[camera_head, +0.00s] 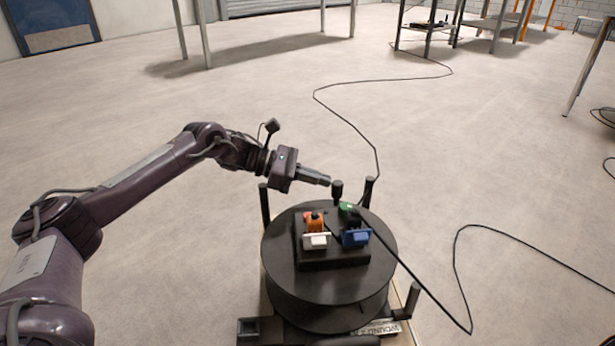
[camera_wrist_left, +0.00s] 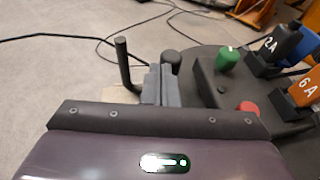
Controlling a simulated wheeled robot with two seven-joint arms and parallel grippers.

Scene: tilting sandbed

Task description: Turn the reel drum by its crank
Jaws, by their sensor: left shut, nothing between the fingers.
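The black reel drum (camera_head: 378,232) lies flat on its stand, its round top facing up. A short upright black crank knob (camera_head: 337,190) stands near the drum's far edge; it also shows in the left wrist view (camera_wrist_left: 171,62). My left gripper (camera_head: 327,180) reaches in from the left and is shut and empty, its tips beside the knob. In the left wrist view the grey fingers (camera_wrist_left: 160,82) sit close by the knob; I cannot tell whether they touch. My right gripper is not in view.
Upright black posts surround the drum, one at left (camera_head: 265,205), one behind (camera_head: 370,188), one front right (camera_head: 412,298). A socket block (camera_head: 335,258) with blue (camera_head: 356,237), white and orange fittings stands on top. A black cable (camera_head: 430,295) runs off right across open floor.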

